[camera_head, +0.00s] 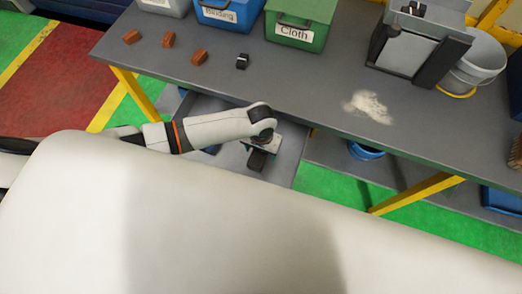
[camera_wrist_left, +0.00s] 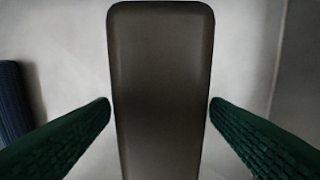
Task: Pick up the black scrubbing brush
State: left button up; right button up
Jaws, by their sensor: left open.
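The black scrubbing brush shows as a long dark block with rounded corners (camera_wrist_left: 160,90) in the left wrist view. In the head view, a dark piece of it (camera_head: 257,161) shows below my left gripper (camera_head: 262,146), inside an open grey drawer (camera_head: 289,160) under the table. In the left wrist view, the green ribbed fingers of my left gripper (camera_wrist_left: 160,104) are open, one on each side of the brush, with a narrow gap at each side. The brush's underside is hidden. My right gripper is not in view.
A blue item (camera_wrist_left: 14,105) lies left of the brush in the drawer. The grey table (camera_head: 310,95) above holds a green Cloth bin (camera_head: 299,14), a blue bin (camera_head: 228,14), several small blocks, pale powder (camera_head: 368,106) and a bucket (camera_head: 482,57). Drawer walls surround the gripper.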

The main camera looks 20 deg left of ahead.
pick_arm(q)
jog(key=shift+f, duration=0.9)
jog(key=shift+c, duration=0.2)
jog(key=c, duration=1.1)
notch_tip(320, 180, up, 10)
jog(key=shift+r, duration=0.1)
